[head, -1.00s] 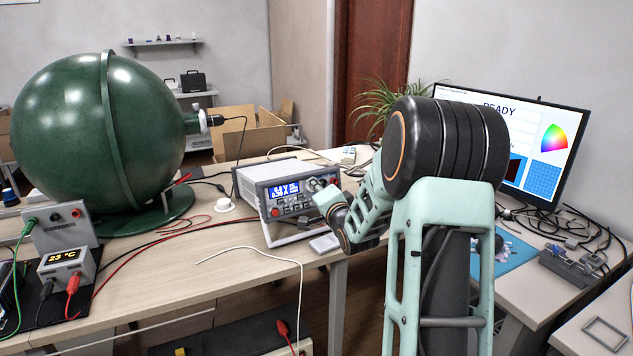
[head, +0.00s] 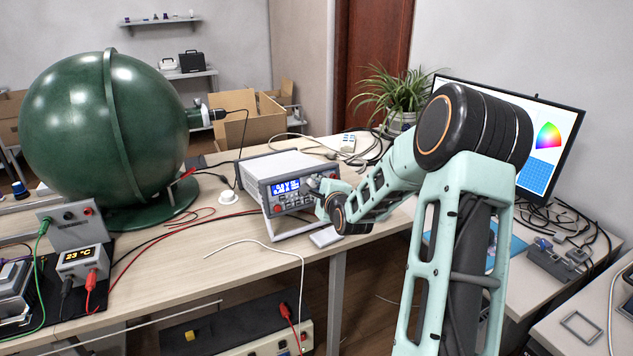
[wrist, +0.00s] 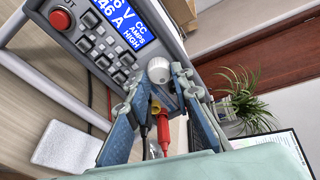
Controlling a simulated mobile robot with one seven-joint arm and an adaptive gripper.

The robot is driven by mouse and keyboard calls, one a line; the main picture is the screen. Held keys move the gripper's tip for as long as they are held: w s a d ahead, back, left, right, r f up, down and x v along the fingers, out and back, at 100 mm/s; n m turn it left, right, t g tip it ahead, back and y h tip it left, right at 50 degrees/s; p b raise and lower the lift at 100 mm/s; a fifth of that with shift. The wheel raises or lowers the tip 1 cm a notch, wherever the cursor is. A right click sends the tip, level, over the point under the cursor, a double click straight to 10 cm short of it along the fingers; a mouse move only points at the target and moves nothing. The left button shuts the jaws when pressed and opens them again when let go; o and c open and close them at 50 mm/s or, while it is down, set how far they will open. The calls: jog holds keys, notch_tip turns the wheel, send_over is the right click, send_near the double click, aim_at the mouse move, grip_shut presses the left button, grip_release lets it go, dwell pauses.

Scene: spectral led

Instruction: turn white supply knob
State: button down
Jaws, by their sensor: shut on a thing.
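The power supply (head: 262,170) is a grey box with a lit blue display, tilted up on the bench. Its display (wrist: 118,22) also shows in the wrist view, with "CC AMPS HIGH" readable. The white knob (wrist: 158,69) is on its front panel, right of the display. My gripper (wrist: 157,78) has its two blue-grey fingers on either side of the knob and is shut on it. In the head view my gripper (head: 322,190) is at the right end of the front panel, and the arm hides the knob.
Black and red plugs (wrist: 164,132) stick out just below the knob, between my fingers. A white block (head: 325,237) lies in front of the supply. A big green sphere (head: 100,130) stands at left. Cables cross the bench. A plant (head: 388,92) and monitor (head: 545,140) stand at right.

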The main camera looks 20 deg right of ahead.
dwell(0.4)
jog(key=c, duration=1.7)
grip_release()
jog(key=v, duration=1.2)
